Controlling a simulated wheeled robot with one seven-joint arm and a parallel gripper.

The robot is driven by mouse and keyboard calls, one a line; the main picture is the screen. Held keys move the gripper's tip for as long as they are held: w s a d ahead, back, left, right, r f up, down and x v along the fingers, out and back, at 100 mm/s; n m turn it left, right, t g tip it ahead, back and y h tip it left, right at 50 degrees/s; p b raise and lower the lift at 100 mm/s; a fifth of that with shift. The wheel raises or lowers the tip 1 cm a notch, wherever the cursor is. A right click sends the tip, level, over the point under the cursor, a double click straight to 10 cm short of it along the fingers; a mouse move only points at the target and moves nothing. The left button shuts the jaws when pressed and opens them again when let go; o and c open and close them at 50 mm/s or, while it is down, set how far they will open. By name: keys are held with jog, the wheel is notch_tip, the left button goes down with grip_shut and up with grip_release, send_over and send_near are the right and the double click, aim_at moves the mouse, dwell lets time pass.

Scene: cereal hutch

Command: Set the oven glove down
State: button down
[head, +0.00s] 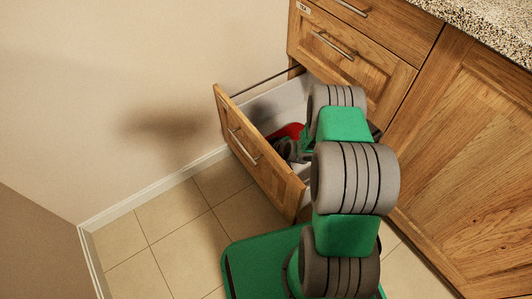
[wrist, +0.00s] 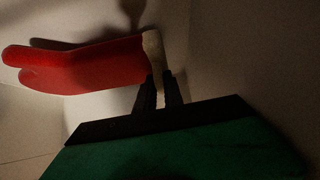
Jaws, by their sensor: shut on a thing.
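The oven glove (wrist: 90,66) is red with a pale cuff (wrist: 153,55) and shows in the wrist view. My gripper (wrist: 160,80) is shut on the glove at its cuff end, with the two dark fingers close together. In the head view a red part of the glove (head: 289,131) shows inside the open drawer (head: 262,148), next to my gripper (head: 284,148). My arm hides much of the drawer's inside. I cannot tell whether the glove touches the drawer's floor.
The open drawer is the lowest in a wooden cabinet (head: 460,160) with a speckled worktop (head: 480,25). Closed drawers (head: 345,62) sit above it. A beige wall (head: 110,80) stands close on the left. Tiled floor (head: 165,235) is clear in front of the drawer.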

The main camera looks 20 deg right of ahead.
notch_tip(320, 180, down, 3)
jog(key=shift+f+b, duration=0.15)
jog(key=shift+b, duration=0.35)
jog(key=c, duration=1.5)
grip_release()
jog(key=shift+o, duration=0.2)
jog(key=shift+s+d+r+p, duration=0.1)
jog(key=shift+s+r+p, duration=0.1)
jog(key=shift+r+p, duration=0.25)
jog(key=p+v, duration=0.4)
jog(key=v, duration=0.7)
jog(key=shift+s, duration=0.2)
